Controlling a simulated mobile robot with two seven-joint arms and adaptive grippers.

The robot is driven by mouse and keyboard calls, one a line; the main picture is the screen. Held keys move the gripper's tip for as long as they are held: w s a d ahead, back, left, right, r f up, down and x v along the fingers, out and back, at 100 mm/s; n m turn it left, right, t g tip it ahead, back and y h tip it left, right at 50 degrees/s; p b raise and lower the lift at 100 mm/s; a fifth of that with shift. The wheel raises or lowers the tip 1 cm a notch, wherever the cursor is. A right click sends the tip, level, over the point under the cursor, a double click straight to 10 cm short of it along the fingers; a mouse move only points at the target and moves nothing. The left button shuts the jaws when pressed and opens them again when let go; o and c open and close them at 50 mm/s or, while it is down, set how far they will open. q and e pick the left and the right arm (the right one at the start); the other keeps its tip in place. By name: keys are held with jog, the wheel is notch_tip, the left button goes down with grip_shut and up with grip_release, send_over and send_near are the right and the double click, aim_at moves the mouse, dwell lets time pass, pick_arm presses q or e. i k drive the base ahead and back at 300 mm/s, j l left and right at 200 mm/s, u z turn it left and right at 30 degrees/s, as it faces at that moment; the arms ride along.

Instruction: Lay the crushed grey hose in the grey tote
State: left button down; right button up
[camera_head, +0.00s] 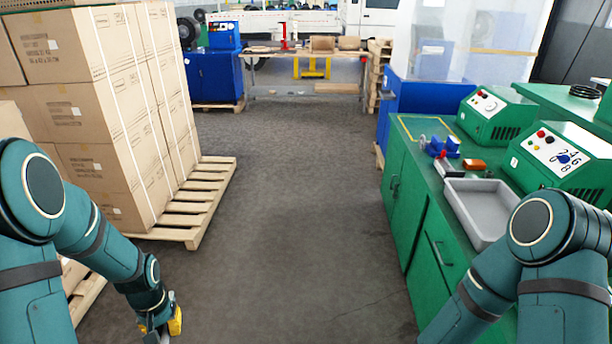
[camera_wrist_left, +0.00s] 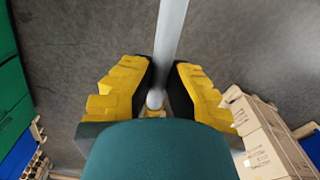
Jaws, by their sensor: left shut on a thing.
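My left gripper (camera_head: 162,325) hangs low at the bottom left of the head view, above the floor beside the pallet. In the left wrist view its yellow fingers with black pads (camera_wrist_left: 163,88) are shut on the grey hose (camera_wrist_left: 169,38). The hose is a light grey tube that runs from between the pads past the top edge of that view. Whether its crushed part shows, I cannot tell. The grey tote (camera_head: 482,208) is a shallow, open tray on the green bench at the right, and its visible inside looks empty. My right gripper is out of view.
The green bench (camera_head: 420,165) carries green machines (camera_head: 556,150), a small blue vise (camera_head: 443,147) and an orange block (camera_head: 474,165). Stacked cartons (camera_head: 100,110) stand on a wooden pallet (camera_head: 205,200) at the left. The grey floor (camera_head: 300,200) between is clear.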

aim_at(488, 219)
jog(key=i+j+z, duration=0.2)
jog(key=i, duration=0.4)
jog(key=i+j+z, duration=0.2)
jog(key=i, duration=0.35)
jog(key=i+j+z, duration=0.1)
jog(key=i+z, duration=0.35)
jog(key=i+j+z, duration=0.25)
jog(key=z, duration=0.2)
jog(key=i+j+z, duration=0.2)
jog(key=z, duration=0.3)
jog(key=i+j+z, duration=0.15)
jog(key=z, duration=0.35)
jog(key=i+j+z, duration=0.1)
jog(key=j+z, duration=0.65)
jog(key=z, duration=0.25)
jog(key=i+j+z, duration=0.1)
jog(key=j+z, duration=0.6)
